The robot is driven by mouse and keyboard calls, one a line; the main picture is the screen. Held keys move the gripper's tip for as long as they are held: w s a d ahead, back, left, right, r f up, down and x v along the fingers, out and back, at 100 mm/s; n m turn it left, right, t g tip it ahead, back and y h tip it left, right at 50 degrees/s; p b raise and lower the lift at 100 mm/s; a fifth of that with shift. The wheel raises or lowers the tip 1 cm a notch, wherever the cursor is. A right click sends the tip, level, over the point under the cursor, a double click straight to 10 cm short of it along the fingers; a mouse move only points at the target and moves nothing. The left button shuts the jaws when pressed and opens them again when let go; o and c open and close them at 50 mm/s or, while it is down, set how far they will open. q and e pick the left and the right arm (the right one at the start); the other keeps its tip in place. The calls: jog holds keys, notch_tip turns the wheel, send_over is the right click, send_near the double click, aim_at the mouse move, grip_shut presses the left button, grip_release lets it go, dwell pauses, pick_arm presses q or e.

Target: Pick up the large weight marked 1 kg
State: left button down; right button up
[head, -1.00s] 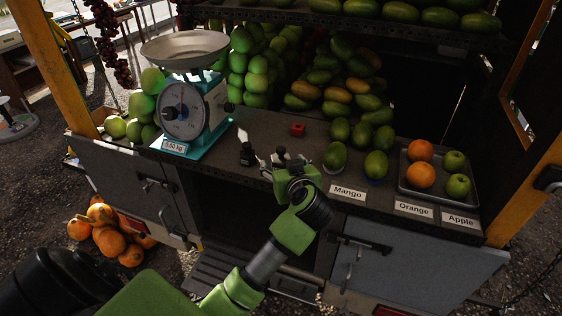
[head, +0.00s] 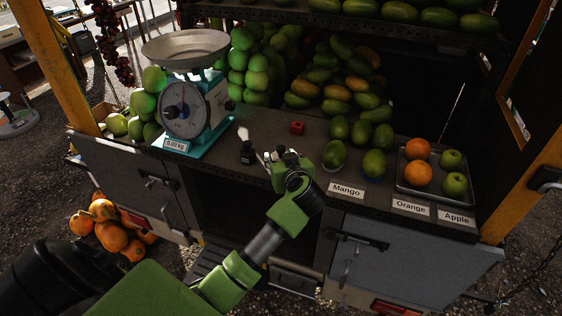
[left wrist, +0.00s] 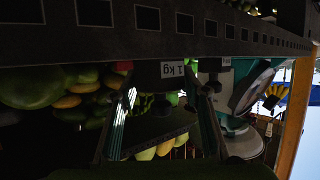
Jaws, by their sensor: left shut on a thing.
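The weight marked 1 kg shows in the left wrist view (left wrist: 172,70) between the two fingers, its white label facing the camera sideways. In the head view a small dark weight (head: 247,156) stands on the counter, just left of my fingertips. My left gripper (head: 268,157) is low over the counter's front edge and also shows in the left wrist view (left wrist: 166,88). It is shut on the 1 kg weight. No clear lift off the counter shows. My right gripper is not in view.
A teal scale (head: 197,112) with a metal pan stands left of the weight. A small red cube (head: 297,128) lies behind my gripper. Mangoes (head: 334,154) and a metal tray (head: 405,186) of oranges and apples are to the right on the dark counter (head: 218,166).

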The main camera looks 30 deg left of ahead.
pick_arm(q)
jog(key=shift+w+r, duration=0.1)
jog(key=shift+r, duration=0.05)
jog(key=shift+r, duration=0.1)
